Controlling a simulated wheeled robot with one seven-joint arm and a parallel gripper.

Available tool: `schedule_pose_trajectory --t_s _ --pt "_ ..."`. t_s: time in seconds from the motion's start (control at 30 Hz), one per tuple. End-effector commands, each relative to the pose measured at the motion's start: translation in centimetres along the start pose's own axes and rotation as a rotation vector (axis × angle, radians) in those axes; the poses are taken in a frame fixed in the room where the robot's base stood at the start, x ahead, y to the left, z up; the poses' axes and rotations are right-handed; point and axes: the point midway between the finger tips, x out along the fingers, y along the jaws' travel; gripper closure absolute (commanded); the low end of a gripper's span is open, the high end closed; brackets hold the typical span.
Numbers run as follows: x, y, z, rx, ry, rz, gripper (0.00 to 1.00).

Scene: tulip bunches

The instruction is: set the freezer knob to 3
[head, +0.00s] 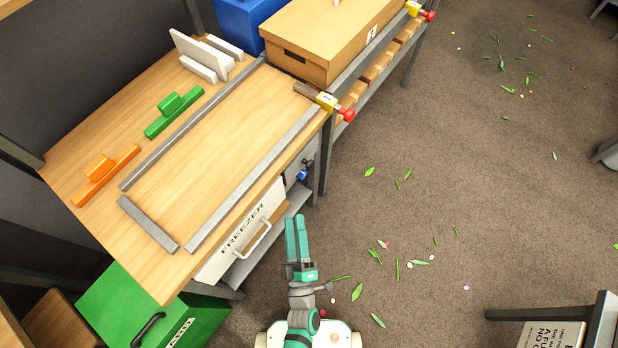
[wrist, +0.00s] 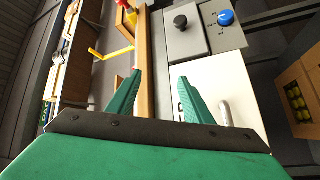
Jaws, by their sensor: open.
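The white freezer front (head: 225,253), lettered FREEZER, with a white bar handle (head: 256,239), is under the bench's front edge. A blue knob (head: 302,175) is on the grey panel beyond it; it also shows in the wrist view (wrist: 226,17), with a pale mark on its face. A black knob (wrist: 180,22) is beside it on a raised grey plate. I cannot tell which knob is the freezer's, and no setting is readable. My gripper (head: 297,220), with green fingers, is open and empty in front of the freezer, apart from both knobs (wrist: 160,75).
The wooden bench (head: 150,235) carries grey rails, and a red-and-yellow clamp (head: 336,106) is at its corner. A green box (head: 150,300) is at lower left. A cardboard box (head: 320,40) stands at the back. The carpet to the right is open, scattered with leaves.

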Motion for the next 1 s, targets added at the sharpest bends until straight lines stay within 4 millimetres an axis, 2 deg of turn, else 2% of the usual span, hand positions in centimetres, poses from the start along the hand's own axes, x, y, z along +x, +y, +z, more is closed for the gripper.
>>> schedule_pose_trajectory --t_s 0.03,0.2,0.37,0.5,0.7,0.9,1.0 --pt "1.6 -1.0 0.8 -0.084 0.035 0.010 0.54" --pt "6.0 -4.4 2.7 -0.370 0.177 0.021 0.54" --pt "9.4 -7.0 5.3 -0.623 0.321 0.025 0.54" --pt "11.5 -8.8 8.3 -0.823 0.454 0.024 0.54" --pt "12.8 -9.8 13.8 -1.069 0.660 0.017 0.54" --pt "11.9 -9.5 18.6 -1.217 0.831 0.009 0.54" --pt "11.4 -9.1 20.0 -1.252 0.883 0.007 0.54"
